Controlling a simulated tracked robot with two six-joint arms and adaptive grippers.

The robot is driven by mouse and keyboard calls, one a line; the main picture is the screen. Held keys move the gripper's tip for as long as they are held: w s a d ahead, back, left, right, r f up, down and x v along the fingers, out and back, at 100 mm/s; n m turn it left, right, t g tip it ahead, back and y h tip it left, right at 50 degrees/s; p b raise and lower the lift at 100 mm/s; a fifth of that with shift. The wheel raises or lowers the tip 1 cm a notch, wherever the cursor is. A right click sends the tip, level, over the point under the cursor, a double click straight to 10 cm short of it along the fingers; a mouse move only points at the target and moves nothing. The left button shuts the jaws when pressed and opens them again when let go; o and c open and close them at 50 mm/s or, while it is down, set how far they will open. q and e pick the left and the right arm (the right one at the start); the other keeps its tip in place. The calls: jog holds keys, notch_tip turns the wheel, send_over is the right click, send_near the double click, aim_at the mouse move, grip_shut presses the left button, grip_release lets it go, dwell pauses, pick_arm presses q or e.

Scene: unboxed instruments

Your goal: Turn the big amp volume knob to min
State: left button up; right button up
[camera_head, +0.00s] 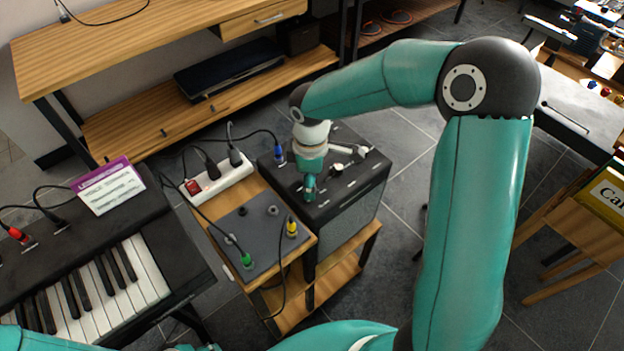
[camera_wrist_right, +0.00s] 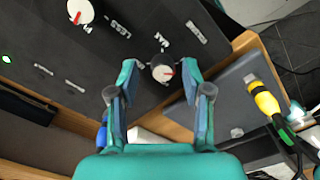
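The black amp (camera_head: 345,190) stands on a wooden stand in the middle of the head view, its dark control panel facing up. My right gripper (camera_head: 310,188) reaches down at the panel's near left side. In the right wrist view, a round knob (camera_wrist_right: 161,68) with a white face and red pointer sits between the two fingertips of my right gripper (camera_wrist_right: 160,75). Gaps show on both sides, so the gripper is open around it. A second white-faced knob (camera_wrist_right: 80,13) is at the upper left. My left gripper cannot be made out.
A grey box (camera_head: 250,232) with green and yellow plugs is left of the amp, beside a white power strip (camera_head: 218,180). A keyboard (camera_head: 95,270) is at the left. A wooden shelf unit (camera_head: 150,40) stands behind. Cables run close to the amp's left side.

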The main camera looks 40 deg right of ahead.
notch_tip(320, 180, up, 12)
dwell(0.7)
jog(key=shift+f, duration=0.1)
dwell(0.3)
